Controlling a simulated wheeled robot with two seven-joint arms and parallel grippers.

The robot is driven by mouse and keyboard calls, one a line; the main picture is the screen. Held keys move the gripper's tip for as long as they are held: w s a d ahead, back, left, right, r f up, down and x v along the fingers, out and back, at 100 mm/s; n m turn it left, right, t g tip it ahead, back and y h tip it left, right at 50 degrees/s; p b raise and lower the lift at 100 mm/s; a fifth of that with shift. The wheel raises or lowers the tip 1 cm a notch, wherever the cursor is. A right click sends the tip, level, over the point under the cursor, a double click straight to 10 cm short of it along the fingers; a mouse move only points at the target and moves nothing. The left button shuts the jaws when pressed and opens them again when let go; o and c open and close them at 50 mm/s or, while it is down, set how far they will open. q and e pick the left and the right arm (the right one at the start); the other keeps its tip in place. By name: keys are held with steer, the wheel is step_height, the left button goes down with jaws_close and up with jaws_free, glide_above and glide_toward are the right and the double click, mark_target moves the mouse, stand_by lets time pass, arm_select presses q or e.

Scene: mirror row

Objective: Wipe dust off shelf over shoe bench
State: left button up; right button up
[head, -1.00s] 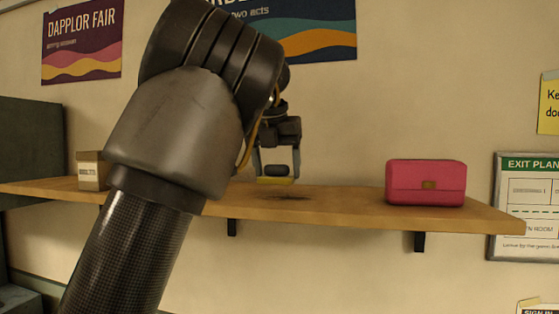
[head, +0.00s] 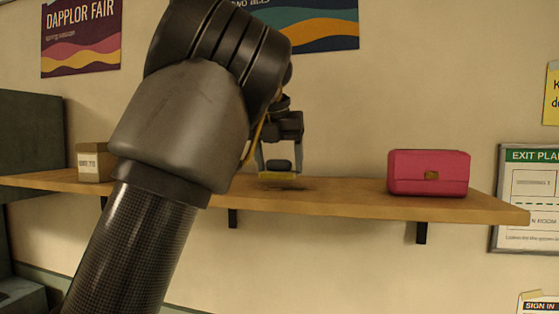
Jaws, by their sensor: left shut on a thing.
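The wooden shelf (head: 350,203) runs across the wall on dark brackets. A dark dust patch (head: 291,187) lies on its top near the middle, partly hidden behind the sponge. My left gripper (head: 278,168) is over the middle of the shelf, shut on a yellow sponge with a dark top (head: 277,177). The sponge is at the shelf surface, at the dust patch; I cannot tell if it presses on the wood. My left arm hides part of the shelf. My right gripper is not in view.
A pink purse (head: 428,172) stands on the right part of the shelf. A small cardboard box (head: 92,162) stands on the left part, close to my arm. The shelf between the sponge and the purse is clear.

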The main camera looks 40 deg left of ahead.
mark_target(276, 174)
arm_select(q)
steer(key=shift+f+b, duration=0.4)
steer(key=shift+f, duration=0.25)
steer(key=shift+s+r, duration=0.1)
steer(key=shift+s, duration=0.05)
steer(key=shift+s+d, duration=0.15)
steer(key=shift+s+d+r, duration=0.1)
steer(key=shift+s+d, duration=0.25)
steer(key=shift+s, duration=0.25)
steer(key=shift+s+d+r, duration=0.1)
steer(key=shift+s+d, duration=0.2)
steer(key=shift+s, duration=0.25)
steer(key=shift+f+b, duration=0.1)
steer(key=shift+b, duration=0.2)
